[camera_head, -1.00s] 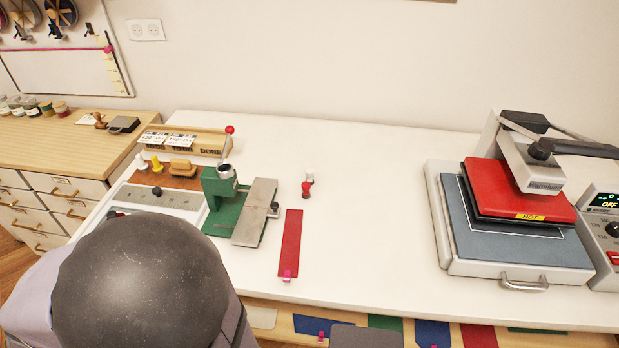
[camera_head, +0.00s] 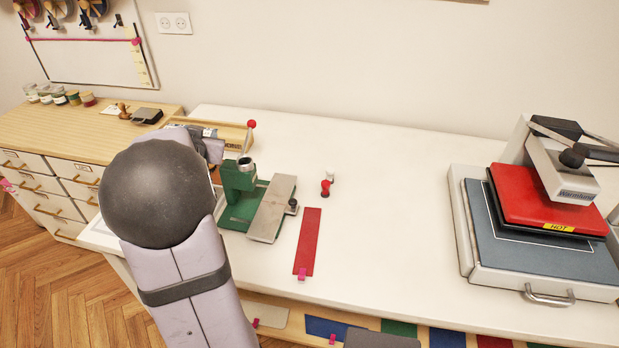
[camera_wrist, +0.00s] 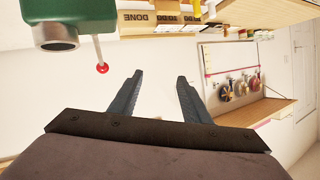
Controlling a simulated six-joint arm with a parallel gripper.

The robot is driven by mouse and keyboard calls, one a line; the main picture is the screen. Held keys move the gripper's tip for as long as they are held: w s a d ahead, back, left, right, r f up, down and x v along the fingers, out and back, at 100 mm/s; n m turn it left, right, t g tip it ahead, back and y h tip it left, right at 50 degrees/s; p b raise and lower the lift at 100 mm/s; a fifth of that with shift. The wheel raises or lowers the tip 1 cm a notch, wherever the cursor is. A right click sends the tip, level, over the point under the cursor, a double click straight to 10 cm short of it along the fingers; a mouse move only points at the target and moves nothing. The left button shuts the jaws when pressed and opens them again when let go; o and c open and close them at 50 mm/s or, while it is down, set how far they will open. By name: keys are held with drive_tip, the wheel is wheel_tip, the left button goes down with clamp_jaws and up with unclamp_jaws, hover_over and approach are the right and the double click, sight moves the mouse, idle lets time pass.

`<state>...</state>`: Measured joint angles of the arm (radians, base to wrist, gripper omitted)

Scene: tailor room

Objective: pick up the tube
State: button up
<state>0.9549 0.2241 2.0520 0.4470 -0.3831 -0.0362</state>
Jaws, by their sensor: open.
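My gripper (camera_wrist: 160,78) shows in the wrist view with its two dark fingers apart and nothing between them. In the head view my arm largely hides it, at the back left of the white table. A small red and white item (camera_head: 327,185) lies on the table right of the green press; it may be the tube, but it is too small to tell. It is apart from my gripper and does not show in the wrist view.
The green press (camera_head: 238,182) with a red-knobbed lever stands close by; its head (camera_wrist: 68,14) is at the wrist view's top left. A wooden "DONE" box (camera_wrist: 135,20) is near. A red strip (camera_head: 308,242) lies in front; a heat press (camera_head: 550,255) stands right. Mid-table is clear.

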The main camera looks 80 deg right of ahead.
drive_tip(key=s+d+f+m+g+h, duration=0.1)
drive_tip(key=s+d+f+m+g, duration=0.15)
drive_tip(key=s+d, duration=0.45)
drive_tip(key=m+g+b, duration=0.1)
drive_tip(key=g+b, duration=0.2)
drive_tip(key=g, duration=0.3)
approach(329, 172)
drive_tip(key=x, duration=0.4)
drive_tip(key=shift+s+r, duration=0.1)
drive_tip(key=shift+s, duration=0.15)
drive_tip(key=shift+w+p+x, duration=0.15)
drive_tip(key=shift+p+x, duration=0.6)
drive_tip(key=shift+x, duration=1.1)
drive_tip(key=shift+w+p+x, duration=0.1)
drive_tip(key=shift+p+x, duration=0.6)
drive_tip(key=shift+x, duration=1.15)
drive_tip(key=shift+c, duration=0.3)
clamp_jaws()
